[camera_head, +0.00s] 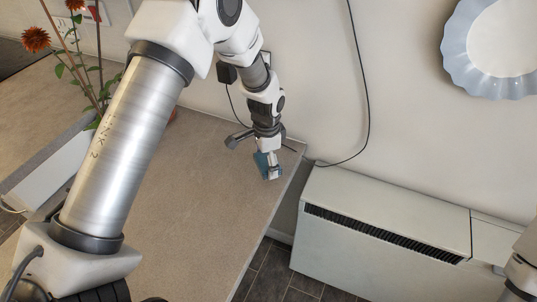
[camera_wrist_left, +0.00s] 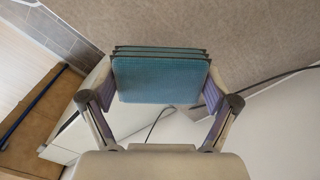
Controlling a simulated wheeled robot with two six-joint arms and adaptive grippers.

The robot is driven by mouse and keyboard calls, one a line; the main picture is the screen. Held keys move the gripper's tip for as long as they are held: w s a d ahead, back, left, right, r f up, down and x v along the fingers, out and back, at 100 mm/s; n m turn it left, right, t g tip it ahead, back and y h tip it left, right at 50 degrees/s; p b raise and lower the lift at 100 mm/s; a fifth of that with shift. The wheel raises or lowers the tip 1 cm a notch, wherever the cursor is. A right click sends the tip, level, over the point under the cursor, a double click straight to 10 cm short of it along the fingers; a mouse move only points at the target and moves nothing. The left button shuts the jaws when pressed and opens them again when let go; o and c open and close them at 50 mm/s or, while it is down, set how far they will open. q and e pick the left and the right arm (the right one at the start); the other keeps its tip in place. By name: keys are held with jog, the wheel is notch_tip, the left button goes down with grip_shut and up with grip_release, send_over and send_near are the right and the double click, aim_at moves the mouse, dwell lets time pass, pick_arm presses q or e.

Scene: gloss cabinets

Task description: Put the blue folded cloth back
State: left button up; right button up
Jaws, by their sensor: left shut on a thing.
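The blue folded cloth (camera_wrist_left: 160,78) is a teal, layered square with dark edges. My left gripper (camera_wrist_left: 159,90) is shut on it, with one finger at each side in the left wrist view. In the head view the cloth (camera_head: 262,165) hangs below my left gripper (camera_head: 268,163), over the far right corner of the beige counter (camera_head: 200,200). I cannot tell whether the cloth touches the counter. Part of the cloth is hidden behind the gripper fingers. A piece of my right arm shows at the right edge of the head view, but its gripper does not.
A white heater unit (camera_head: 385,235) stands on the dark tiled floor right of the counter. A black cable (camera_head: 366,100) runs down the wall to the counter's corner. Orange flowers (camera_head: 36,40) stand at the left. A scalloped round frame (camera_head: 457,50) hangs on the wall.

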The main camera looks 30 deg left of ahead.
pick_arm(q)
jog(key=w, duration=0.1)
jog(key=w+a, duration=0.1)
jog(key=w, duration=0.1)
jog(key=w+a, duration=0.1)
jog(key=shift+w+a+f+p, duration=0.2)
jog(key=shift+w+p, duration=0.1)
jog(key=shift+w, duration=0.1)
notch_tip(320, 180, down, 4)
jog(key=shift+w+r+p, duration=0.1)
jog(key=shift+r+p, duration=0.05)
jog(key=shift+p, duration=0.25)
jog(key=o, duration=1.1)
notch_tip(320, 180, up, 8)
jog(key=shift+f+b, duration=0.15)
jog(key=shift+b, duration=0.35)
